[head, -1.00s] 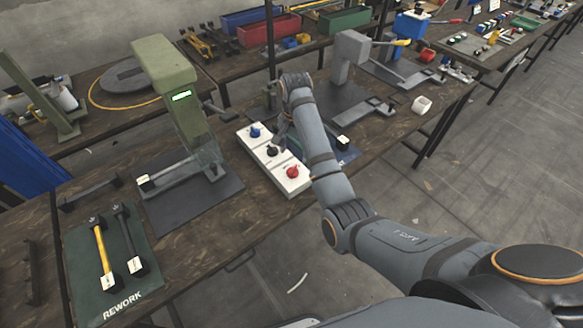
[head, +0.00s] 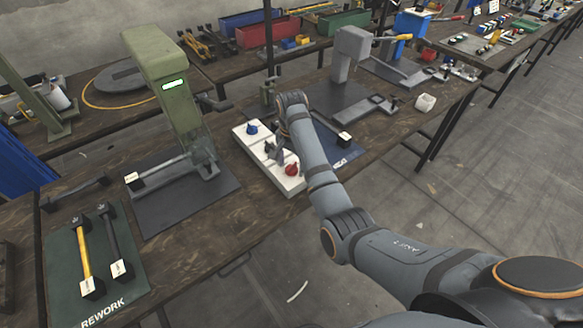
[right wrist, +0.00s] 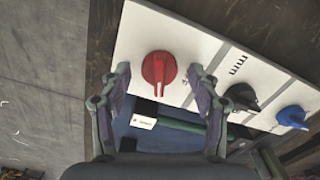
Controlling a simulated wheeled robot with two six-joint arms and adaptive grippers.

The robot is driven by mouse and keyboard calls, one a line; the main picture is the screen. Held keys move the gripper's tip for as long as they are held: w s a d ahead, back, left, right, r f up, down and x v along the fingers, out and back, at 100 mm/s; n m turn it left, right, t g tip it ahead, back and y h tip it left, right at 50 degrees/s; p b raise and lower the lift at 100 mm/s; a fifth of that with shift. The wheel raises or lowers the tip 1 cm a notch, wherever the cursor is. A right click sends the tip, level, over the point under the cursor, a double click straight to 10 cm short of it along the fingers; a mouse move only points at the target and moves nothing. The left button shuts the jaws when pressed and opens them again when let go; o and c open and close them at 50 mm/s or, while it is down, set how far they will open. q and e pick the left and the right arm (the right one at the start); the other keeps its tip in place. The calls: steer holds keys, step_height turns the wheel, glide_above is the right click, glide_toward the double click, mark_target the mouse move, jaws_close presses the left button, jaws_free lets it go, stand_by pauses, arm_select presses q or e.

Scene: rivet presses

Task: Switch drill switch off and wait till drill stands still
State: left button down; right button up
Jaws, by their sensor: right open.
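The white switch panel (head: 240,135) lies on the bench with a blue knob (head: 252,128) and a red knob (head: 291,170). My right gripper (head: 274,152) is over the panel. In the right wrist view the open gripper (right wrist: 158,74) has its fingertips on either side of the red knob (right wrist: 159,68), apart from it. Contact depth cannot be told. The green press (head: 165,75) has a lit green display (head: 173,84). My left gripper is out of view.
A blue mat (head: 340,150) with a pale-labelled part lies right of the panel, below my forearm. A grey press (head: 347,55) stands behind. A green rework mat (head: 62,285) with two handled parts lies front left. Bare bench lies before the panel.

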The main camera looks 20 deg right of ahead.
steer(key=c, duration=1.2)
steer(key=shift+o, duration=0.2)
steer(key=shift+r+p, duration=0.1)
steer(key=shift+p, duration=0.45)
steer(key=n+p, duration=0.8)
steer(key=p, duration=0.2)
steer(key=shift+r+n+p, duration=0.1)
steer(key=shift+n+p, duration=0.2)
steer(key=shift+p, duration=0.1)
steer(key=n+p, duration=0.2)
steer(key=n, duration=0.1)
steer(key=shift+f+n+p, duration=0.2)
steer(key=shift+n+p, duration=0.35)
steer(key=shift+n, duration=0.55)
steer(key=o, duration=1.2)
steer(key=shift+c, duration=0.2)
